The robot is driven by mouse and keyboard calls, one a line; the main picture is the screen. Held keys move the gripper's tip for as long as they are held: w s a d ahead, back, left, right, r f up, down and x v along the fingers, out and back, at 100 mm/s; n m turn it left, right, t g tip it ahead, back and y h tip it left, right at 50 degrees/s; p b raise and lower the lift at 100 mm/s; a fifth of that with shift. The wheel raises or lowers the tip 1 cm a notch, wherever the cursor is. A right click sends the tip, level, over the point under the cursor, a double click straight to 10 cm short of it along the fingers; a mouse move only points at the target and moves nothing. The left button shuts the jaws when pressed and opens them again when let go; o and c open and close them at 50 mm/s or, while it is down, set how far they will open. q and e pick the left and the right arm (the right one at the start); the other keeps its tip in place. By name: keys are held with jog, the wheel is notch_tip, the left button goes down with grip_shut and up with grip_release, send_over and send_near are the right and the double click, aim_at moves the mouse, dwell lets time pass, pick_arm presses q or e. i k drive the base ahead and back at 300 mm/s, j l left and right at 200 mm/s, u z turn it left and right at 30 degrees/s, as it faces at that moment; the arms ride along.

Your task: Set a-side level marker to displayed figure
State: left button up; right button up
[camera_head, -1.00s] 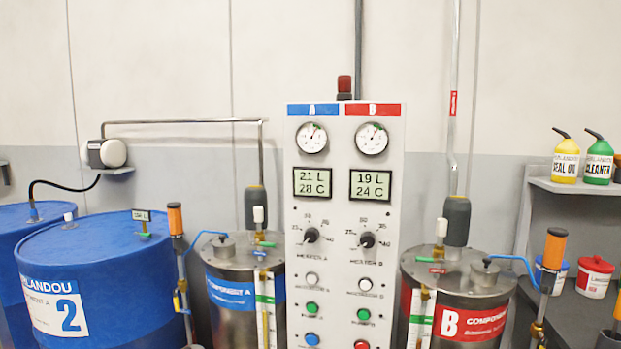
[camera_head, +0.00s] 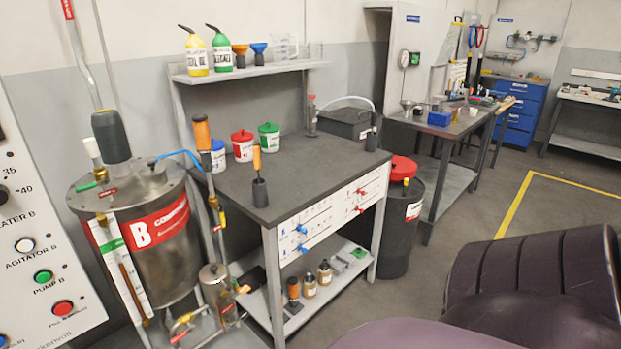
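The A-side tank, its level strip and the displays are out of view now. The B tank (camera_head: 157,240), steel with a red band lettered B, stands at the left. A white level strip (camera_head: 121,262) with green and red zones is mounted upright on its front. Only the right edge of the control panel (camera_head: 40,308) shows, with the agitator B, pump B and red buttons. Neither of my grippers is in view. Dark purple rounded parts, which look like my own arm, fill the bottom right.
A dark-topped workbench (camera_head: 300,178) stands right of the B tank, with a shelf of bottles (camera_head: 250,74) behind it. A black drum with a red lid (camera_head: 402,222) stands beside it. Open floor with a yellow line (camera_head: 512,206) lies at the right.

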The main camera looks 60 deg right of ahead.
aim_at(304, 230)
jog(key=z, duration=2.05)
